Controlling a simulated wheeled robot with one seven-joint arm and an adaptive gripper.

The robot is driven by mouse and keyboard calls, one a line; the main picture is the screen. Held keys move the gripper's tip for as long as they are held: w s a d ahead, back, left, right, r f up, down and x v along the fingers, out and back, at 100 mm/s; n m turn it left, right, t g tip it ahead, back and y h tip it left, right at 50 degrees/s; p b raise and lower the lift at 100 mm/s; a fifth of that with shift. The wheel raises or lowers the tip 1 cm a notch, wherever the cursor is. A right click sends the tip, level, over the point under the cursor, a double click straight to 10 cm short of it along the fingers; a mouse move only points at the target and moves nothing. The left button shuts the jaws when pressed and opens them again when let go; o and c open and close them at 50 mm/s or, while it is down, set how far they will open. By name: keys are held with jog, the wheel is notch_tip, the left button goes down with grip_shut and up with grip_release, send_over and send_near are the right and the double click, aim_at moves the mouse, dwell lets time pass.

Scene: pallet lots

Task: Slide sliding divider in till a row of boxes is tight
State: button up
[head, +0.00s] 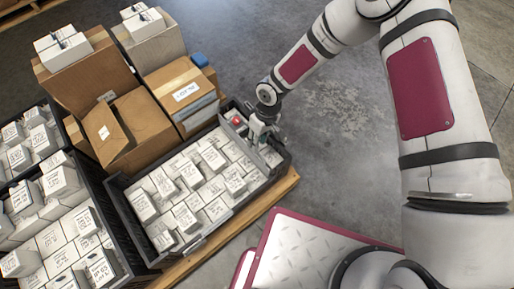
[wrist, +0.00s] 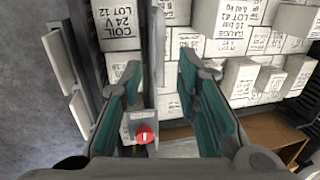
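The sliding divider is a thin grey plate with a red knob, near the right end of the black crate in the head view; the knob (head: 236,121) shows beside my gripper (head: 262,133). In the wrist view the divider (wrist: 153,50) runs between the two teal-padded fingers of my gripper (wrist: 160,66), with its red knob (wrist: 144,134) low between them. The fingers stand apart, with gaps beside the plate. White labelled boxes (head: 211,158) fill much of the crate (head: 119,186); gaps show between some in the wrist view (wrist: 238,78). Contact between divider and boxes cannot be told.
Another black crate of white boxes (head: 68,228) stands at the left. The crate rests on a wooden pallet (head: 252,211). Grey floor (head: 340,130) is clear to the right.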

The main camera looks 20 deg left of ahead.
jog(key=shift+s+a+f+b, duration=0.1)
jog(key=shift+s+f+b, duration=0.15)
jog(key=shift+f, duration=0.7)
jog(key=shift+s+a+f+b, duration=0.1)
jog(key=shift+f+b, duration=0.15)
jog(key=shift+f, duration=0.65)
jog(key=shift+c, duration=0.6)
grip_shut()
